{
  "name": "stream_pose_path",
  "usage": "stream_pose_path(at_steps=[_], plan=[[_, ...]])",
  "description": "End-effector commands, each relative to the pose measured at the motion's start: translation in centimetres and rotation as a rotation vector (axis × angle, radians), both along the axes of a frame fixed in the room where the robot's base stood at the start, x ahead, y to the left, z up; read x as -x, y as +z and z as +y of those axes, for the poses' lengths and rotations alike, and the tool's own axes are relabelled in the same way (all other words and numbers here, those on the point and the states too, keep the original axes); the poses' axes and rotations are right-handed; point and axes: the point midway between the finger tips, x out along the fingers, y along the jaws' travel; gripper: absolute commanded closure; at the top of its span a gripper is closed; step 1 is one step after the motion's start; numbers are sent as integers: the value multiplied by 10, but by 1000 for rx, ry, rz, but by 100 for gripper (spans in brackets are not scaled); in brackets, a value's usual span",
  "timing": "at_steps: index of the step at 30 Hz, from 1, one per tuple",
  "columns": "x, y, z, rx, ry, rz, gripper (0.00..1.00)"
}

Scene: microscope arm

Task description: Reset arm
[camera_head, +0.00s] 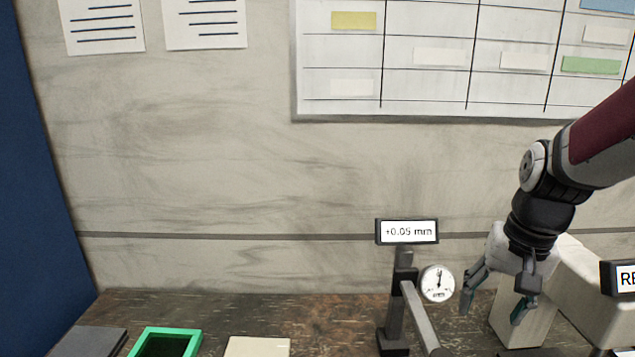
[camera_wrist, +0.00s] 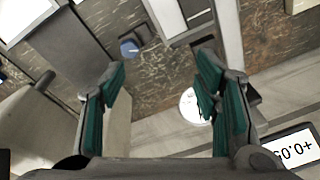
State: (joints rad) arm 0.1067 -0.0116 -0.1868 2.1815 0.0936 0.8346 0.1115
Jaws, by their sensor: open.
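My gripper (camera_head: 496,303) is open and empty, pointing down over the right part of the bench, to the right of the dial gauge (camera_head: 437,283). Its two teal-padded fingers also show spread in the wrist view (camera_wrist: 163,75). The dial gauge is on a dark stand (camera_head: 393,335) under a display (camera_head: 408,231) reading +0.05 mm. A grey slanted bar (camera_head: 418,318) runs beside the stand. A pale microscope-like body (camera_head: 595,295) stands behind and right of my gripper. In the wrist view, the dial (camera_wrist: 190,106) is partly hidden by the right finger. I cannot tell which part is the arm to reset.
A green-rimmed tray (camera_head: 175,331) and a beige block (camera_head: 257,346) lie at the front left of the bench. A sign (camera_head: 625,279) is cut off at the right edge. A blue round part (camera_wrist: 130,47) shows in the wrist view. The bench's back left is clear.

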Motion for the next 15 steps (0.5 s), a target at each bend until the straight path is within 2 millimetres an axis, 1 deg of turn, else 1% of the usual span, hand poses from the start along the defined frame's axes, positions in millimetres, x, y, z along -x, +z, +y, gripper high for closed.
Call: stream_pose_path(at_steps=[1, 6, 10, 15], plan=[[9, 11, 9, 4, 29, -25, 43], [40, 37, 35, 22, 130, -84, 43], [66, 52, 52, 45, 203, -130, 43], [101, 65, 70, 84, 297, -187, 43]])
